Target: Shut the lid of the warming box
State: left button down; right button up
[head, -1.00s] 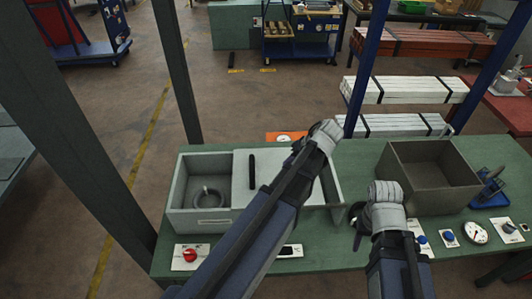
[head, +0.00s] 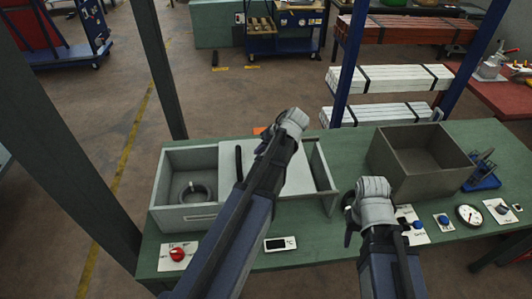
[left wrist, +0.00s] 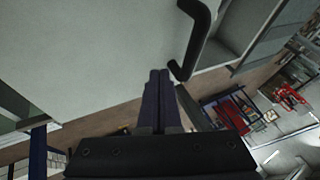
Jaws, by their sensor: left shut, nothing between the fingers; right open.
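The warming box (head: 185,218) is a light grey open-topped box on the green bench. Its flat pale lid (head: 225,180) lies over the middle, leaving the left part open and a narrow gap at the right. A black bar handle (head: 238,163) stands near the lid's left edge; it also shows in the left wrist view (left wrist: 197,38). My left gripper (head: 268,142) is over the lid, right of the handle. In the left wrist view its fingers (left wrist: 160,75) are shut and empty, apart from the handle. My right gripper (head: 351,208) is open and empty, right of the box.
A grey ring (head: 194,192) lies inside the box's open left part. A brown open bin (head: 408,185) stands to the right. A red knob (head: 177,254), a small display (head: 281,244) and a round gauge (head: 468,214) line the bench front. A dark post (head: 85,180) rises at left.

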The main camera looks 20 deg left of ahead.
pick_arm(q)
jog(key=shift+s+a+f+b, duration=0.1)
jog(key=shift+s+a+f, duration=0.2)
jog(key=shift+a, duration=0.35)
jog(key=shift+s+a+f+b, duration=0.1)
jog(key=shift+s+a+f, duration=0.2)
jog(key=shift+a, duration=0.35)
jog(key=shift+s+a+f+b, duration=0.1)
jog(key=shift+s+a+f, duration=0.2)
jog(key=shift+a, duration=0.35)
pick_arm(e)
jog(key=shift+f, duration=0.75)
pick_arm(q)
jog(key=shift+s+r, duration=0.1)
jog(key=shift+r, duration=0.05)
jog(key=s+a, duration=0.6)
jog(key=a, duration=0.4)
jog(key=s+a, duration=0.6)
jog(key=a, duration=0.4)
jog(key=shift+s+a, duration=0.35)
jog(key=shift+a, duration=0.05)
pick_arm(e)
jog(key=shift+d, duration=0.1)
pick_arm(q)
jog(key=shift+r, duration=0.1)
